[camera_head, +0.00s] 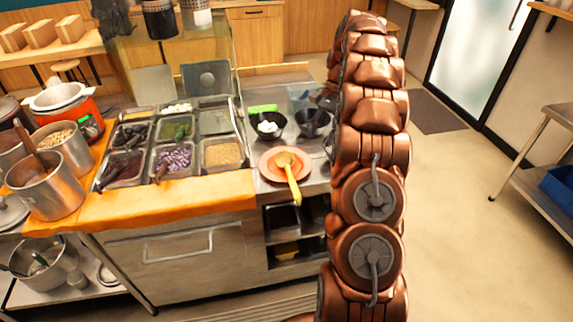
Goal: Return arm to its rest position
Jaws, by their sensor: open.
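My copper-coloured arm (370,150) stands upright right of centre, from the bottom edge to near the top. My gripper cannot be made out; the far end of the arm is hidden behind its own links. A small dark shape shows at the arm's left edge above the counter, and I cannot tell what it is. The arm covers the right end of the counter.
The steel counter (180,250) holds topping trays (222,153), two dark bowls (268,125), and an orange plate (270,172) with a yellow spoon (292,182). Steel pots (48,188) stand left. Open floor (470,230) lies right, before a steel table (545,185).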

